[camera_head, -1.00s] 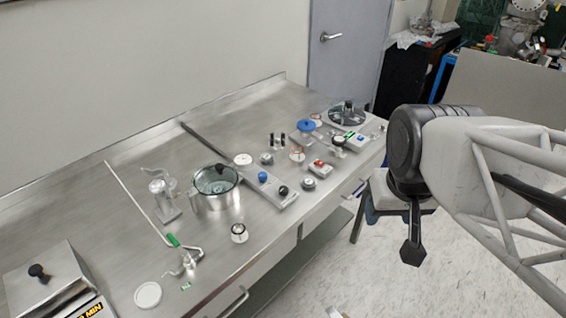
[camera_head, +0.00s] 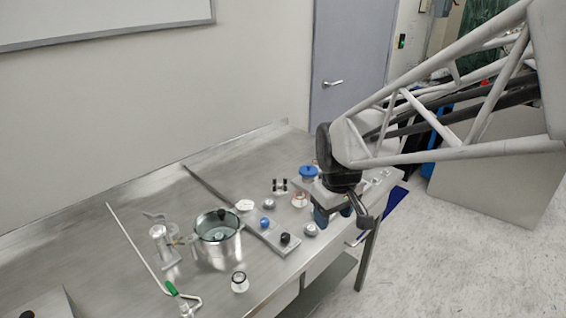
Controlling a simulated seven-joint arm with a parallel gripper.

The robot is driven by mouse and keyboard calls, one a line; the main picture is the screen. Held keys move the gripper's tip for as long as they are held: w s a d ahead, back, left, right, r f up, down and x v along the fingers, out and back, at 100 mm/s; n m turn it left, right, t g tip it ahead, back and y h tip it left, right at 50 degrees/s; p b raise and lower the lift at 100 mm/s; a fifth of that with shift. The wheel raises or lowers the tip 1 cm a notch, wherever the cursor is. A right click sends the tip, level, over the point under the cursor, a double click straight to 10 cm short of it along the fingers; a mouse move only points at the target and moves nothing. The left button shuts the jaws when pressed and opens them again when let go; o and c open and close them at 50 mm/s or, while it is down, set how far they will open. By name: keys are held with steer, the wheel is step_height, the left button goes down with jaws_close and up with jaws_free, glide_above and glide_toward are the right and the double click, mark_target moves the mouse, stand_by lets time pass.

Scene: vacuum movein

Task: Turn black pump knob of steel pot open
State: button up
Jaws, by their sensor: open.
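The steel pot (camera_head: 217,250) stands on the bench left of centre, with a dark glass lid on top. A black knob (camera_head: 285,239) sits on a flat steel control strip right of the pot. A blue knob (camera_head: 265,223) is on the same strip, farther back. My gripper (camera_head: 338,214) is open and hangs over the bench's right part, to the right of the black knob and clear of it. Its fingers look dark blue and are partly hidden by the wrist. Nothing shows between them. The black knob's turned position is too small to tell.
A small white-and-black round item (camera_head: 239,283) stands in front of the pot. A steel cylinder (camera_head: 160,240) is left of it, near a long rod with a green grip (camera_head: 171,288). A blue-topped item (camera_head: 309,173) and small parts stand behind my gripper. Open floor lies right of the bench.

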mark_target(285, 235)
steer(key=w+a+f+n, duration=0.1)
steer(key=w+a+f, duration=0.2)
steer(key=w, duration=0.1)
steer(key=w+a+f+n, duration=0.2)
steer(key=w+a+f, duration=0.2)
steer(key=w+a+f+n+g, duration=0.1)
steer(key=w+a+f+n, duration=0.1)
steer(key=w+a+f, duration=0.1)
steer(key=shift+w+a+f, duration=0.15)
steer(key=shift+w+f, duration=0.15)
steer(key=shift+w, duration=0.2)
steer(key=shift+f, duration=0.1)
steer(key=shift+f, duration=3.8)
steer(key=c, duration=0.9)
